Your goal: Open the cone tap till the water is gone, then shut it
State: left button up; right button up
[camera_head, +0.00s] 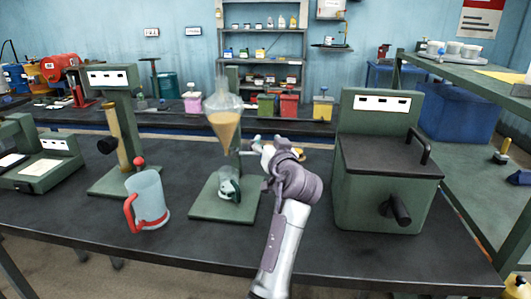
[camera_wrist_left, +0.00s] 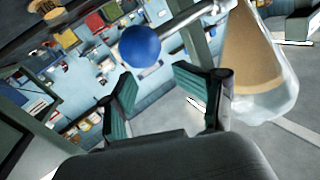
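A clear glass cone (camera_head: 224,125) with tan-brown liquid in it hangs on a green stand with a flat base (camera_head: 208,205). A small glass vessel (camera_head: 229,184) stands below it on the base. My left gripper (camera_head: 260,147) is just right of the cone's lower end. In the left wrist view my gripper (camera_wrist_left: 160,88) is open, its two green-padded fingers apart with nothing between them. A blue ball (camera_wrist_left: 140,46) on a metal rod, seemingly the tap handle, is just beyond the fingertips. The cone (camera_wrist_left: 255,60) is to the right there. My right gripper is out of view.
A clear jug with a red handle (camera_head: 147,199) stands left of the stand. A green box device (camera_head: 386,170) with black handles is close to the right of my arm. Another green device (camera_head: 117,125) stands at the left. Bare black table lies in front.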

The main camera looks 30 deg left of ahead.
pick_arm(q)
jog(key=r, duration=0.7)
jog(key=shift+s+d+r, duration=0.1)
jog(key=shift+s, duration=0.15)
